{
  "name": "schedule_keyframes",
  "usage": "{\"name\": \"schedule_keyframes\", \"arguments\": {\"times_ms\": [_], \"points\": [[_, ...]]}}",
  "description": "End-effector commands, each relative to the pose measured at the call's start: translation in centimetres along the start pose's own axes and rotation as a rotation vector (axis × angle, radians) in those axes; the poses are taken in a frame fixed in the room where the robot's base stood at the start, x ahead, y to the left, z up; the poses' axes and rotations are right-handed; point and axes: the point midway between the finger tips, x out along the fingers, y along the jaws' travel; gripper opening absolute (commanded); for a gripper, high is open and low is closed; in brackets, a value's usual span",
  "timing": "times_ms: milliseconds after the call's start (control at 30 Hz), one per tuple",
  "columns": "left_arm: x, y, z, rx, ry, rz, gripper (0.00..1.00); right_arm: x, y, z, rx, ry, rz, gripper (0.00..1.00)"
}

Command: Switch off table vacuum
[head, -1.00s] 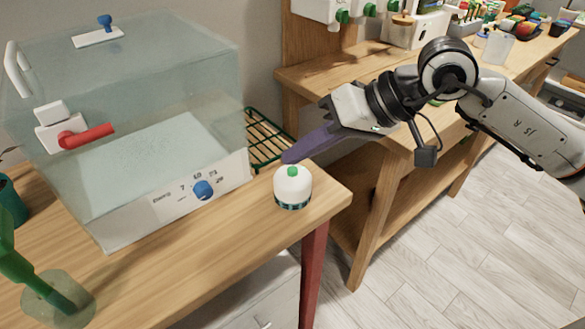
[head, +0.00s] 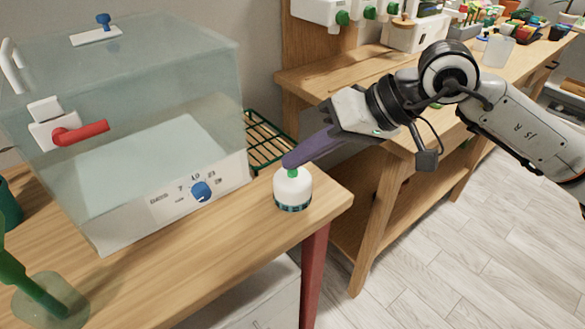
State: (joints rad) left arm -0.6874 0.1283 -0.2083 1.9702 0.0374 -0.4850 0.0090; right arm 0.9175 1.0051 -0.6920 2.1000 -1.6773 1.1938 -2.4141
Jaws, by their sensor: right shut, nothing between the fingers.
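The table vacuum (head: 292,190) is a small white dome with a dark green slotted band at its base. It stands upright near the right corner of the wooden table. A green button (head: 292,173) sits on its top, partly hidden by my fingertips. My right gripper (head: 288,163) comes in from the right with its purple fingers shut and empty. Its tips are at the button, seemingly touching it; I cannot tell whether the button is pressed down. My left gripper is not in view.
A clear box (head: 130,130) with a red lever (head: 80,133) and a blue knob (head: 201,191) stands left of the vacuum. A green wire rack (head: 268,140) lies behind. A wooden bench (head: 315,80) stands at the back right.

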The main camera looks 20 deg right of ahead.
Motion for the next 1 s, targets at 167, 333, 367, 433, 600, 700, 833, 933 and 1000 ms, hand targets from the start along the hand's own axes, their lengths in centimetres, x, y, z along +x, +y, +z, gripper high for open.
{"name": "schedule_keyframes", "arguments": {"times_ms": [167, 333, 367, 433, 600, 700, 833, 933, 1000], "points": [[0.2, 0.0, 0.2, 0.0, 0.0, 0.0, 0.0, 0.2, 0.1, 0.1, 0.0, -0.001, 0.0, 0.0], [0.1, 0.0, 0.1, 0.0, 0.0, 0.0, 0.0, 0.0, 0.0, 0.0, 0.0, -0.001, 0.0, 0.0], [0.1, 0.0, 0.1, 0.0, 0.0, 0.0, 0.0, 0.0, 0.0, 0.0, 0.0, -0.001, 0.0, 0.0], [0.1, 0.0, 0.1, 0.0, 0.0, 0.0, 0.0, -0.2, -0.2, -0.1, 0.0, -0.001, 0.0, 0.0], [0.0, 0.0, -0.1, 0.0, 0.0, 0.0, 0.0, -0.8, -0.6, -0.6, -0.001, 0.001, 0.0, 0.0], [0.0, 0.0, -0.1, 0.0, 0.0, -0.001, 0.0, -0.9, -0.7, -0.6, 0.0, 0.0, 0.0, 0.0], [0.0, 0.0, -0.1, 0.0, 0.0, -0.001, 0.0, -0.8, -0.6, -0.6, 0.0, 0.0, 0.0, 0.0], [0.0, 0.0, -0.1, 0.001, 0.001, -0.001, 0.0, -0.9, -0.7, -0.7, 0.0, 0.0, 0.0, 0.0], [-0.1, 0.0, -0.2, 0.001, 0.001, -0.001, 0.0, -1.1, -0.8, -0.8, 0.0, 0.0, 0.0, 0.0]]}}
